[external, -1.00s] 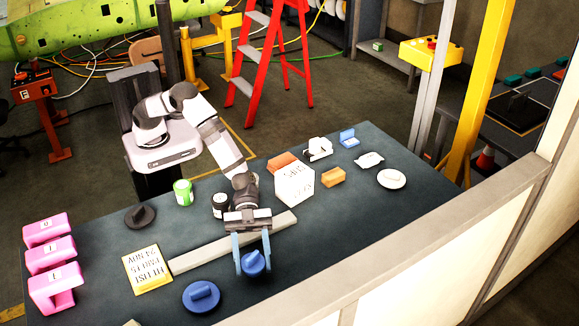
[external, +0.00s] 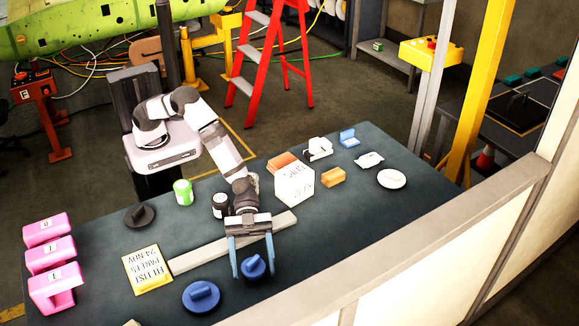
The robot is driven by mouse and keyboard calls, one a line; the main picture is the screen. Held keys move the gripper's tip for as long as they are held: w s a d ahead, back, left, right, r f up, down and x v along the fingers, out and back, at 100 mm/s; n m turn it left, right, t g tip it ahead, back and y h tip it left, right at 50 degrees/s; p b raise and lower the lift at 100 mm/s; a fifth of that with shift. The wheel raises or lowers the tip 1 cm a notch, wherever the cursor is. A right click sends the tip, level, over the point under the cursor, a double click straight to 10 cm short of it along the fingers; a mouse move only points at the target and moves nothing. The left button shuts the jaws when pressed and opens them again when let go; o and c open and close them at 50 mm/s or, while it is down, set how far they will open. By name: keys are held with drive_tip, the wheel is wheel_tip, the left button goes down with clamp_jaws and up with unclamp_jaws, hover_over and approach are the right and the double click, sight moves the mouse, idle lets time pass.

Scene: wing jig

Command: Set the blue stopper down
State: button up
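A blue stopper (external: 253,267) with a raised grip on top appears to rest on the dark table near its front edge. My gripper (external: 254,267) points down over it, with one pale blue finger on each side. The fingers are spread, with a visible gap between them and the stopper's grip. A larger blue stopper (external: 201,298) of similar shape lies on the table to the left, apart from my gripper.
A long grey bar (external: 205,254) lies behind the stoppers. A yellow-edged sign (external: 147,270) is at left, near pink blocks (external: 50,257). A white hexagonal sign (external: 294,186) stands behind my gripper.

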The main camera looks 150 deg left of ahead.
drive_tip(key=shift+r, duration=0.1)
drive_tip(key=shift+r, duration=0.2)
drive_tip(key=shift+r+b+v, duration=0.15)
drive_tip(key=shift+b+v, duration=0.05)
drive_tip(key=shift+v, duration=1.75)
drive_tip(key=shift+r+b+v, duration=0.1)
drive_tip(key=shift+b+v, duration=0.1)
drive_tip(key=shift+v, duration=1.7)
drive_tip(key=shift+w, duration=0.1)
